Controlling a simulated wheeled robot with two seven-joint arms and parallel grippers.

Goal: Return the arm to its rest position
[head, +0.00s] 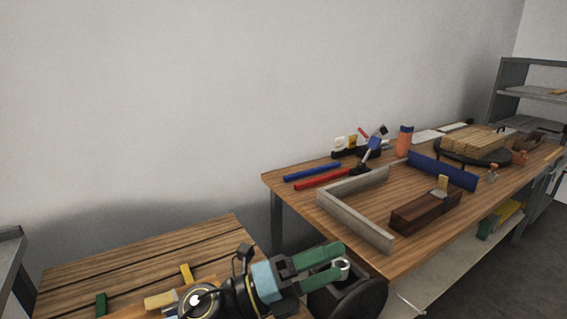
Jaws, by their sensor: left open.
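My left gripper (335,265) shows at the bottom middle of the head view, with green fingers and a light-blue band behind them. It is open, with its fingers pointing right. It is in front of the wooden workbench's near left corner. A small pale ring-like shape shows between the fingers; I cannot tell whether it belongs to the dark item behind. My right gripper is not in view.
A slatted wooden table (150,255) is at lower left. The workbench (400,195) carries a grey L-shaped frame (375,228), a dark wooden block (425,211), red (322,178) and blue (312,172) bars, and a blue beam (442,171). A grey shelf (530,95) stands far right.

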